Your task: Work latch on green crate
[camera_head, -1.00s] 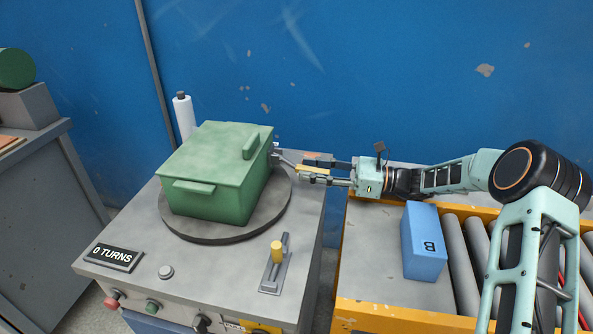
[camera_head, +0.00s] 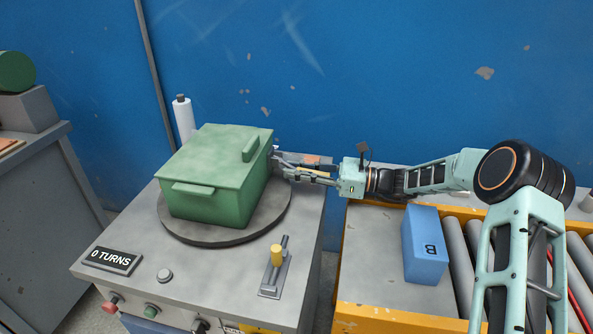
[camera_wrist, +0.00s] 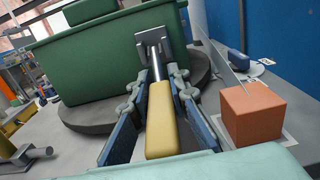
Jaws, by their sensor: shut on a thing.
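The green crate (camera_head: 208,155) sits with its lid on, on a round grey turntable (camera_head: 190,232). Its latch is on the crate's right side: a metal lever with a yellow grip (camera_wrist: 163,122), fixed to a grey bracket on the crate wall in the wrist view. The latch lever points out from the crate towards my palm. My gripper (camera_head: 283,166) reaches in from the right. In the wrist view my gripper (camera_wrist: 158,80) has its fingers on both sides of the lever, shut on it. The fingers partly hide the latch in the head view.
An orange block (camera_wrist: 252,113) stands on the bench just right of my fingers. A yellow-knobbed lever (camera_head: 277,255) and a "0 TURNS" sign (camera_head: 112,259) are on the bench front. A blue box (camera_head: 424,245) stands by the rollers. A white cylinder (camera_head: 184,120) stands behind the crate.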

